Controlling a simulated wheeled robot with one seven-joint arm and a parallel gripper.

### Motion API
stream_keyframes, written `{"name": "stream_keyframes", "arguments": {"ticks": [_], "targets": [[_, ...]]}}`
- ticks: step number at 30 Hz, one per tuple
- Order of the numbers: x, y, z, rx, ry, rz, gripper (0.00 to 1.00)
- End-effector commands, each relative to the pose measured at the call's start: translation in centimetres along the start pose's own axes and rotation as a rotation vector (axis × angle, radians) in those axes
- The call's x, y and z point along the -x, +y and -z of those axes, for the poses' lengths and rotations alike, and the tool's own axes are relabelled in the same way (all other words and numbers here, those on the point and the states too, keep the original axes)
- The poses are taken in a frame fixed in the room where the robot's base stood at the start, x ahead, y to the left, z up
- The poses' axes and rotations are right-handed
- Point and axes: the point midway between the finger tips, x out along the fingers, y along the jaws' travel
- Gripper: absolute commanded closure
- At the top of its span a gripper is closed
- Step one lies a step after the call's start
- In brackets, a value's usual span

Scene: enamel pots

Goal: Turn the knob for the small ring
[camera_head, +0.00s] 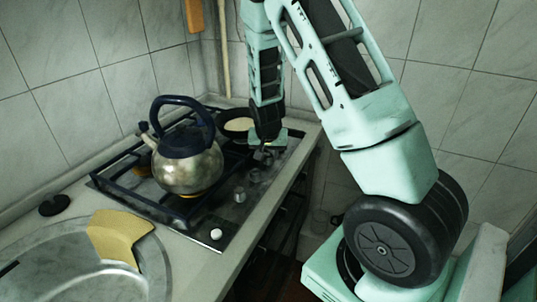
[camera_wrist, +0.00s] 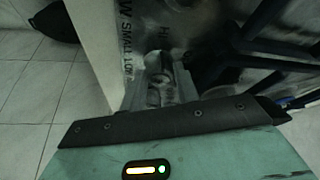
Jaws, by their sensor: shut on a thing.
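The stove knob (camera_wrist: 156,92) is a small grey metal knob in the wrist view, beside panel lettering that reads "SMALL", "LOW" and "HI". My gripper (camera_head: 263,153) is at the far end of the knob row on the stove's right edge, pointing down. It is shut on this knob, which it mostly hides in the head view. The knob's exact turn angle is hard to read. The gas stove (camera_head: 222,222) has a dark grate, and its rings are partly hidden by the kettle and pan.
A steel kettle (camera_head: 190,168) with a dark blue handle stands on the grate. A dark pan (camera_head: 238,124) sits behind it, close to my gripper. More knobs (camera_head: 239,194) line the near edge. A sink (camera_head: 70,262) with a tan cloth (camera_head: 114,236) is at the front left.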

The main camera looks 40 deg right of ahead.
Motion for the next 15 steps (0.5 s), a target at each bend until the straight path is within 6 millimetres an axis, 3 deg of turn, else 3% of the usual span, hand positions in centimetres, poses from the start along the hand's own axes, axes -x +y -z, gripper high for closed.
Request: {"name": "stream_keyframes", "arguments": {"ticks": [2, 3, 5, 15], "targets": [[0.03, -0.09, -0.02, 0.001, 0.000, 0.001, 0.92], [0.03, -0.09, -0.02, 0.000, 0.000, 0.001, 0.66], [0.03, -0.08, -0.03, 0.000, 0.000, 0.001, 0.50], [0.21, -0.06, 0.01, 0.000, 0.000, 0.000, 0.47]]}}
